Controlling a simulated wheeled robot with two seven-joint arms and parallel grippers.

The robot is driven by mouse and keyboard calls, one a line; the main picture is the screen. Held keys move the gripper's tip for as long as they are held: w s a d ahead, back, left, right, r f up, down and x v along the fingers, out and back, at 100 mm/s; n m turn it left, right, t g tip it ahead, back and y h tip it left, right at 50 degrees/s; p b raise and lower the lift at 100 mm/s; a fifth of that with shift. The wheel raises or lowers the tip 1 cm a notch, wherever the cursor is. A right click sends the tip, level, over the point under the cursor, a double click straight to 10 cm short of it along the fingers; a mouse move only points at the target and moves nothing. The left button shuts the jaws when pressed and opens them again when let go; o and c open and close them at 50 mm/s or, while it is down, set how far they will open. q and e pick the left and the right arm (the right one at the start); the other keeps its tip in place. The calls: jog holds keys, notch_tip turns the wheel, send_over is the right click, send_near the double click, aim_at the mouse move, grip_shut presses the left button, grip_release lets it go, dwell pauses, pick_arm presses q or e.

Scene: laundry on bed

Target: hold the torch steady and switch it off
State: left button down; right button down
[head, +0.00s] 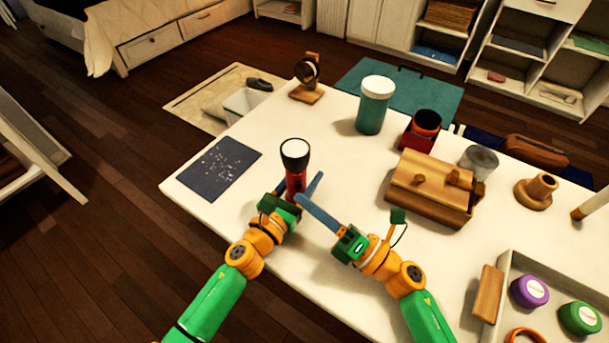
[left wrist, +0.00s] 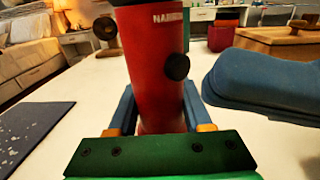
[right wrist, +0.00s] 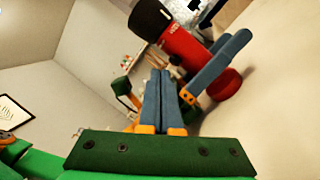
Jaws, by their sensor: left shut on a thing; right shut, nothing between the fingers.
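The red torch (head: 294,182) stands upright near the table's left part, its black head and whitish lens facing up. I cannot tell for sure if it is lit. My left gripper (head: 298,190) is shut around its lower body; blue fingers flank the torch (left wrist: 155,60) in the left wrist view. A round black button (left wrist: 176,67) sits on the torch's side there. My right gripper (head: 299,198) is shut and empty, its tip close to the torch near my left fingers. In the right wrist view its closed fingers (right wrist: 160,75) point beside the torch (right wrist: 184,45); contact is unclear.
A dark speckled mat (head: 219,168) lies left on the white table (head: 330,165). A teal jar (head: 373,108), a red holder (head: 420,130) and a wooden box (head: 430,190) stand behind and right. A tray (head: 515,265) with lids is at lower right.

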jog(key=shift+s+d, duration=0.2)
jog(key=shift+s, duration=1.3)
jog(key=shift+s+d, duration=0.15)
jog(key=shift+s, duration=1.35)
pick_arm(q)
jog(key=shift+c, duration=1.2)
grip_release()
